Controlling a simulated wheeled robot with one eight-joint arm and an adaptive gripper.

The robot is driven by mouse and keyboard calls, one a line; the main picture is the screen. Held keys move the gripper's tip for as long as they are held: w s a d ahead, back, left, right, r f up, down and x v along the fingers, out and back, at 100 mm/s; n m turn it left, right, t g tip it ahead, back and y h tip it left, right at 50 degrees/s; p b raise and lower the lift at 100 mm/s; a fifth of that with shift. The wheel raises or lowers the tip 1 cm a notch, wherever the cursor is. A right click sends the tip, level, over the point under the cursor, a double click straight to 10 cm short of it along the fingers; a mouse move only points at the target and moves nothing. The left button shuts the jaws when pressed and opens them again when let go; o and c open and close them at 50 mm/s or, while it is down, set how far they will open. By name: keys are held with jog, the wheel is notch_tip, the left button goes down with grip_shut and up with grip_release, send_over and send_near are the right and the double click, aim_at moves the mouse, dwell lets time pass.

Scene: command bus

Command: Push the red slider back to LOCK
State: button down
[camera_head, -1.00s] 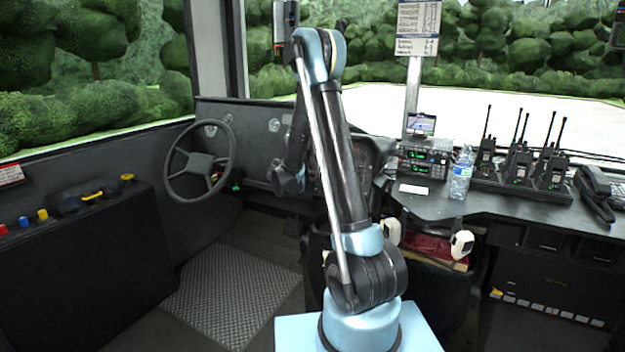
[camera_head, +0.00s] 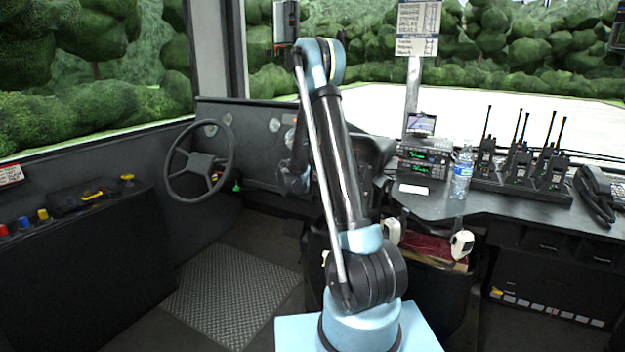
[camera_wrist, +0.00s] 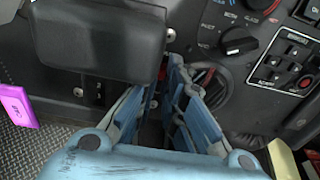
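In the wrist view the two blue fingers of my gripper (camera_wrist: 164,88) reach toward the dark dashboard, with a narrow gap between their tips. A small dark-red patch (camera_wrist: 161,73) shows near the fingertips. I cannot tell if it is the slider, or whether the fingers touch it. No LOCK label is readable. A dark rounded block covers the upper left of the wrist view and hides part of the panel. In the head view my arm hides the gripper and the dashboard area behind it.
A black rotary knob (camera_wrist: 238,41) and a button panel (camera_wrist: 290,65) are right of the fingers. A pink tag (camera_wrist: 17,106) is at left. The steering wheel (camera_head: 200,160) stands left of my arm. A bottle (camera_head: 462,173) and radios (camera_head: 553,172) stand on the right counter.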

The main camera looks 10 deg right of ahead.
jog(key=shift+a+f, duration=0.1)
jog(key=shift+s+a+f, duration=0.15)
jog(key=shift+f, duration=0.4)
jog(key=shift+s+a+f, duration=0.1)
jog(key=shift+s+f, duration=0.05)
jog(key=shift+f, duration=0.35)
jog(key=c, duration=2)
grip_release()
jog(key=shift+o, duration=0.2)
jog(key=v, duration=1.2)
jog(key=shift+f, duration=0.15)
